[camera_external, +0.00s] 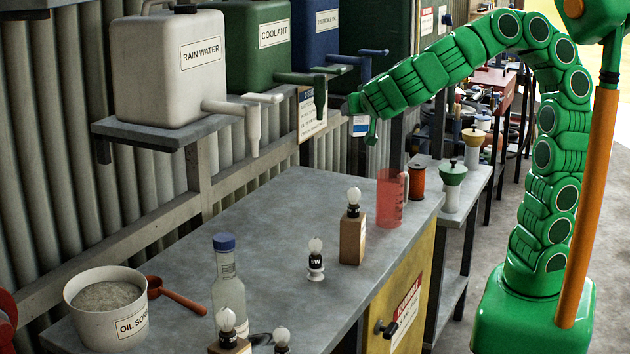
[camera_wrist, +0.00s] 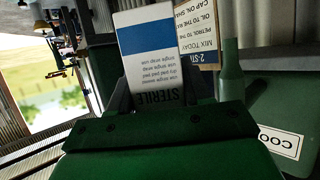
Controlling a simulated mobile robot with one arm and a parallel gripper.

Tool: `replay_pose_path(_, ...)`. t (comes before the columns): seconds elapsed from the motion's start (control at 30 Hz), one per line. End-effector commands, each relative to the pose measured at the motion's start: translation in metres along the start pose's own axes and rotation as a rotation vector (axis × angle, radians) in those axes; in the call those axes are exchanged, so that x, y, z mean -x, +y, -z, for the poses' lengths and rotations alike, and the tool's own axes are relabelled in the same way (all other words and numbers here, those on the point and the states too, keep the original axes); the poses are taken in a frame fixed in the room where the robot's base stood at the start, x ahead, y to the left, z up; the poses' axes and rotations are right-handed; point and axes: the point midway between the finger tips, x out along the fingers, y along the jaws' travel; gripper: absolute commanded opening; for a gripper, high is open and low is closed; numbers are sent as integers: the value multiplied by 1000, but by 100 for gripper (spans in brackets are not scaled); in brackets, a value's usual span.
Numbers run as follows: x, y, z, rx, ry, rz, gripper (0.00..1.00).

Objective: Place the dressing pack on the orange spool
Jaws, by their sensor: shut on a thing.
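The dressing pack (camera_external: 360,127) is a small white and blue packet. In the wrist view the pack (camera_wrist: 150,50) fills the upper middle, with the word STERILE upside down. My gripper (camera_external: 366,121) is shut on it and holds it in the air above the far part of the grey bench, in front of the wall. The gripper (camera_wrist: 150,95) also shows in the wrist view. The orange spool (camera_external: 418,182) stands upright at the bench's far right end, behind a red jug and lower and to the right of the pack. Its top looks bare.
The red translucent jug (camera_external: 390,198) stands close to the spool. A bulb on a wooden block (camera_external: 352,236) and another bulb (camera_external: 315,262) stand on the bench (camera_external: 260,225). Coolant tank taps (camera_external: 321,95) hang left of my gripper. A green-topped pot (camera_external: 452,190) stands at right.

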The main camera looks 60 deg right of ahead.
Motion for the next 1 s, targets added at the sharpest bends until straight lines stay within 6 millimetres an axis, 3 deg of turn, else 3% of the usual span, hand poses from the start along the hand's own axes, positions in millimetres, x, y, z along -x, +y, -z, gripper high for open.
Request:
replay_pose_path(0.2, -31, 61, 13, -60, -2, -141, 20)
replay_pose_path(0.5, -59, 146, 26, -138, 4, -329, 20)
replay_pose_path(0.8, -70, 231, 32, -213, 10, -513, 20)
replay_pose_path(1.0, -70, 277, 32, -249, 16, -616, 20)
